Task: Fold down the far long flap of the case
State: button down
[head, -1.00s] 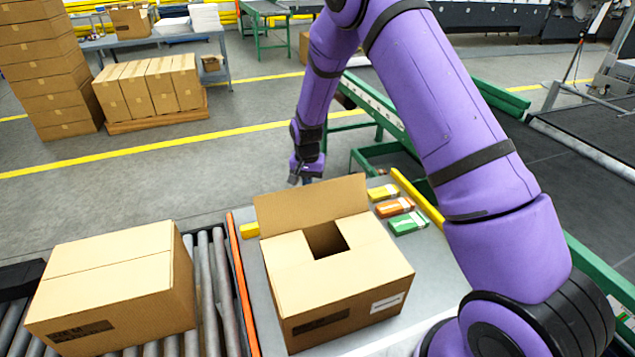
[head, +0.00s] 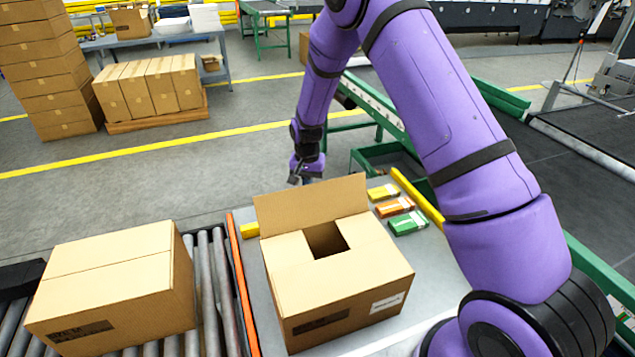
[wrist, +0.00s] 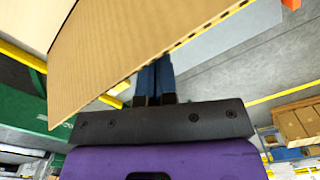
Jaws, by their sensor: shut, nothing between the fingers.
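The case (head: 335,272) is an open cardboard box on the grey table. Its far long flap (head: 310,203) stands up, leaning slightly outward. The near flap and both side flaps lie folded inward, with a dark opening left behind them. My gripper (head: 308,183) is just behind the far flap, on its outer side, its fingertips partly hidden by the flap. In the wrist view the flap (wrist: 150,55) fills the upper left, and my shut, empty fingers (wrist: 155,80) reach up close behind its edge. I cannot tell whether they touch it.
Small yellow, orange and green cartons (head: 395,206) lie right of the case beside a yellow rail (head: 418,197). A closed box (head: 112,285) sits on the roller conveyor (head: 212,290) at left. My arm spans the right side.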

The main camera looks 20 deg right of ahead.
send_over(317, 215)
dwell(0.7)
